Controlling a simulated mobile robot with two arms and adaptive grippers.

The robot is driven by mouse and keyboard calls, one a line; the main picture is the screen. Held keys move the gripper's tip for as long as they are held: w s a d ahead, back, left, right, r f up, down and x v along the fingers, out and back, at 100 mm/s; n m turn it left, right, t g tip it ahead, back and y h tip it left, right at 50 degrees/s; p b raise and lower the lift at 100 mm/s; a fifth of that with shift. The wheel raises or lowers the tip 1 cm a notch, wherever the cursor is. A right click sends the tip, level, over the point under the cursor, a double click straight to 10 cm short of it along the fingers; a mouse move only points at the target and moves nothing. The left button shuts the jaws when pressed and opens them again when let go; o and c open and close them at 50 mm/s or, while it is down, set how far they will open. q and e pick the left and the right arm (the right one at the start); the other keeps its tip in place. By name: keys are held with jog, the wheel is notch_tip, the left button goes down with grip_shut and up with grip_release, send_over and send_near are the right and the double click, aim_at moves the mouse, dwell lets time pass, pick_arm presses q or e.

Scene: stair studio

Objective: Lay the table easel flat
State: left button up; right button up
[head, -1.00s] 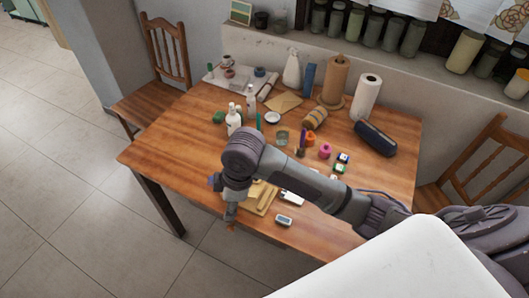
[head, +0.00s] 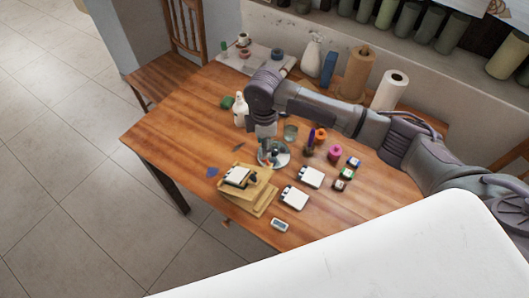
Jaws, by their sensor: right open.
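The table easel (head: 262,200) is the light wooden piece near the table's front left edge. Its pale boards look low and layered; I cannot tell whether its panel is fully flat or slightly raised. A small white block with a dark edge (head: 237,177) appears on top of it. My right gripper (head: 267,150) points down behind the easel, apart from it, over or in front of a round pale dish (head: 283,158). It is open with nothing seen in it; its fingers are small and partly blend with the dish. My left gripper is not in view.
Two white blocks (head: 310,177) (head: 294,197) and a small grey device (head: 280,225) lie right of the easel. Small colored jars (head: 335,154), a glass (head: 290,133) and a white bottle (head: 240,108) stand behind. The table's left part (head: 175,140) is clear.

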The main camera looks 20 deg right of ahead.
notch_tip(320, 180, down, 5)
jog(key=shift+f+p, duration=0.2)
jog(key=shift+p, duration=0.15)
jog(key=shift+f, duration=0.35)
jog(key=shift+d, duration=0.1)
jog(key=shift+c, duration=0.3)
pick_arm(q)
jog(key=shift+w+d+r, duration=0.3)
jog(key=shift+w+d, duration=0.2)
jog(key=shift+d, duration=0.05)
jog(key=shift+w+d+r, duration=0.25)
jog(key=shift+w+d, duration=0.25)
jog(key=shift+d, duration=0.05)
pick_arm(e)
grip_shut()
